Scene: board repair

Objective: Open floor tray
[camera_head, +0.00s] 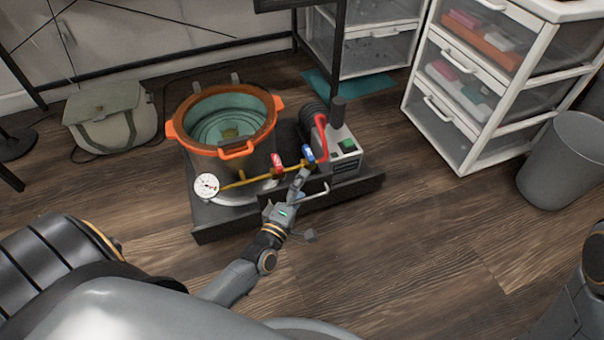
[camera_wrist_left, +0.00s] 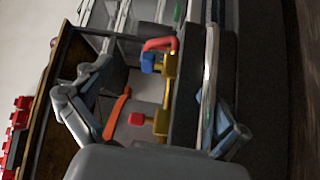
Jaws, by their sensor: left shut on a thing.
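The dark floor tray (camera_head: 222,228) stands low on the wood floor, with a pale bar handle (camera_head: 316,191) on its front panel. On it are an orange-rimmed pot (camera_head: 187,137), a pump (camera_head: 342,155), a gauge (camera_head: 206,186) and a brass pipe with red and blue valves. My left gripper (camera_head: 299,187) is at the front panel, shut on the handle. In the left wrist view its fingers (camera_wrist_left: 150,115) lie either side of the panel, with the bar handle (camera_wrist_left: 210,75) by the right finger; the exact contact is hard to see. My right gripper is out of view.
A grey-green bag (camera_head: 110,115) lies left of the tray. A white drawer unit (camera_head: 470,80) and a grey bin (camera_head: 562,165) stand at the right. A teal mat (camera_head: 350,82) lies behind. The floor (camera_head: 420,245) in front and to the right is clear.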

